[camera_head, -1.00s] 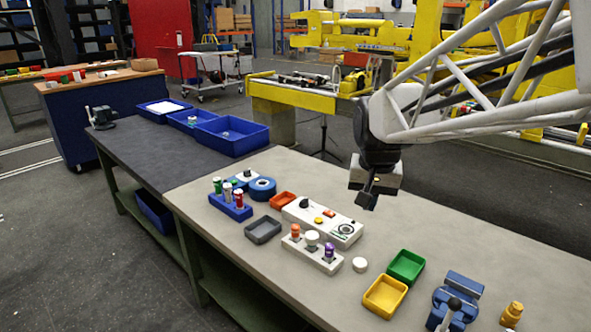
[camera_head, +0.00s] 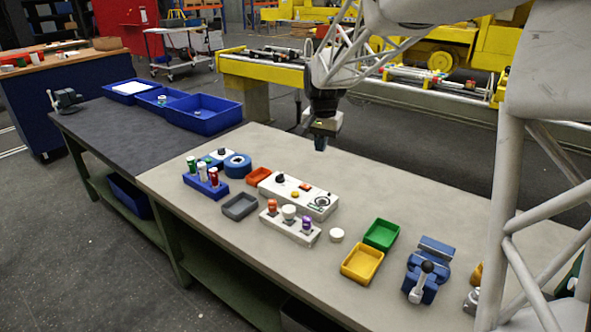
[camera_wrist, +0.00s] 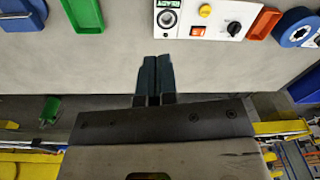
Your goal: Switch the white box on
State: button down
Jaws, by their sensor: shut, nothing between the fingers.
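The white box (camera_head: 298,195) lies on the grey bench top, a long panel with a black knob (camera_head: 280,179), a yellow button (camera_head: 295,194), a small orange-red switch (camera_head: 305,187) and a round dial (camera_head: 322,202). In the wrist view the box (camera_wrist: 218,24) is at the top, with its orange-red rocker switch (camera_wrist: 197,31), yellow button (camera_wrist: 205,11), black knob (camera_wrist: 234,28) and a "READY" label by the dial. My gripper (camera_head: 320,144) is above the bench on the box's far side, apart from it. Its dark fingers (camera_wrist: 152,62) are together and empty.
Green (camera_head: 381,234) and yellow (camera_head: 362,263) trays and a blue vise (camera_head: 428,268) are right.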

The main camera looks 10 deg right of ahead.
aim_at(308, 187)
jog(key=w+f+m, duration=0.1)
jog(key=w+f, duration=0.4)
jog(key=w, duration=0.3)
jog(key=w+f+m, duration=0.1)
jog(key=w+f, duration=0.4)
jog(key=w, duration=0.4)
jog(key=shift+m+g, duration=0.3)
jog(key=shift+g, duration=0.1)
jog(key=shift+f, duration=0.25)
notch_tip(308, 187, down, 14)
jog(key=shift+r, duration=0.15)
dwell(0.3)
